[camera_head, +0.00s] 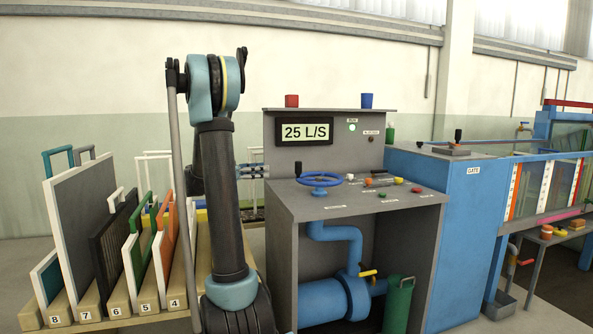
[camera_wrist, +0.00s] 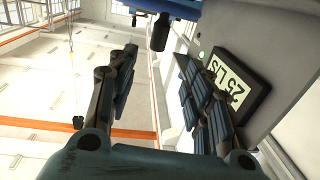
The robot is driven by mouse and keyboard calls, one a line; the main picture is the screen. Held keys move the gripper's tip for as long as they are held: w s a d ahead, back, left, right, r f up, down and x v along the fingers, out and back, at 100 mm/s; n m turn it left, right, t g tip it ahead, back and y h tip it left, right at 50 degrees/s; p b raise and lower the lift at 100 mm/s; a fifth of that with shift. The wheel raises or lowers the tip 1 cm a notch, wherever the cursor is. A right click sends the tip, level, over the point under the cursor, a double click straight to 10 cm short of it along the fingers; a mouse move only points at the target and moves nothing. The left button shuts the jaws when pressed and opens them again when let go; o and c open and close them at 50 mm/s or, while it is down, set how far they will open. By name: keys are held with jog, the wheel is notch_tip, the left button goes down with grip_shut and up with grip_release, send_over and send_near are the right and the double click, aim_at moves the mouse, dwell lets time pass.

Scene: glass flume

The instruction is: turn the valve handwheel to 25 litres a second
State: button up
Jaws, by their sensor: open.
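The blue valve handwheel (camera_head: 318,181) lies flat on top of the grey console (camera_head: 345,210). The display (camera_head: 304,131) on the upright panel behind it reads 25 L/S. The same display (camera_wrist: 232,86) shows rotated at the right of the wrist view. My gripper (camera_head: 266,170) is beside the left edge of the console, left of the handwheel and apart from it, partly hidden by my arm. In the wrist view my gripper (camera_wrist: 158,62) has its fingers spread with nothing between them.
Levers and coloured knobs (camera_head: 368,182) sit right of the handwheel. Numbered gates stand in a wooden rack (camera_head: 118,310) at left. A blue tank (camera_head: 466,220) adjoins the console at right.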

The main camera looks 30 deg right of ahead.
aim_at(298, 166)
jog(key=d, duration=0.5)
jog(key=s+d, duration=0.1)
jog(key=d, duration=0.5)
jog(key=s+d, duration=0.1)
jog(key=d, duration=0.4)
jog(key=shift+s+d, duration=0.15)
jog(key=shift+d, duration=0.25)
